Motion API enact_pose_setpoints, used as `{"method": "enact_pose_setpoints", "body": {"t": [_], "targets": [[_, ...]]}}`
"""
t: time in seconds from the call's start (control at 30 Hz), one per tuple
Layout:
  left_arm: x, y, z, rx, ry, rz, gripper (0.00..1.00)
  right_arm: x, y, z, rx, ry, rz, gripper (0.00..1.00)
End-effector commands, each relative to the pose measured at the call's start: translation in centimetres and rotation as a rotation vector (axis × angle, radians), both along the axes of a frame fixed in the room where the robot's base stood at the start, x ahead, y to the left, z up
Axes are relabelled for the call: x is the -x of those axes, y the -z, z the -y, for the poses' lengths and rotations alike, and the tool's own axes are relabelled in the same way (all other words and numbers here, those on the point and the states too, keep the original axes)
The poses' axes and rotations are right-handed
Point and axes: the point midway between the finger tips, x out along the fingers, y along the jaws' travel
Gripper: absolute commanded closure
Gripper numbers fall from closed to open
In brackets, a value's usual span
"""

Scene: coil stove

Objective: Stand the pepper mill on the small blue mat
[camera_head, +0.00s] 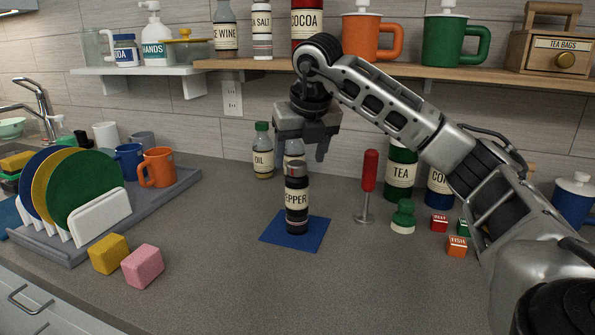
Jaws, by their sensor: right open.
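The pepper mill (297,205), dark with a cream label reading PEPPER, stands upright on the small blue mat (275,234). The mat lies flat on the grey counter, and its edges show around the mill's base. My right gripper (308,150) is above and behind the mill, pointing down with its fingers apart. It holds nothing that I can see, and the mill's top shows clear in front of it. My left gripper is not in view.
An oil bottle (262,152) and another labelled bottle stand behind the mill. A red-handled tool (368,182), a green-topped shaker (403,218) and small boxes are to the right. A dish rack (83,240) and two sponges stand left. The front counter is clear.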

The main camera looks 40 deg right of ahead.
Motion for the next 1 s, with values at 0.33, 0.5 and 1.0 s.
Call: {"method": "enact_pose_setpoints", "body": {"t": [0.33,0.5,1.0], "targets": [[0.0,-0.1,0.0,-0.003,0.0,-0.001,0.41,1.6,-4.4,-0.8,-0.001,-0.003,0.001,0.34],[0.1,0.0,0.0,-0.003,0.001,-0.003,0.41,1.8,-4.6,-0.8,0.001,-0.002,0.0,0.34],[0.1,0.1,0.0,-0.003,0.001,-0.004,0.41,1.7,-4.6,-0.8,0.0,-0.001,0.0,0.34]]}}
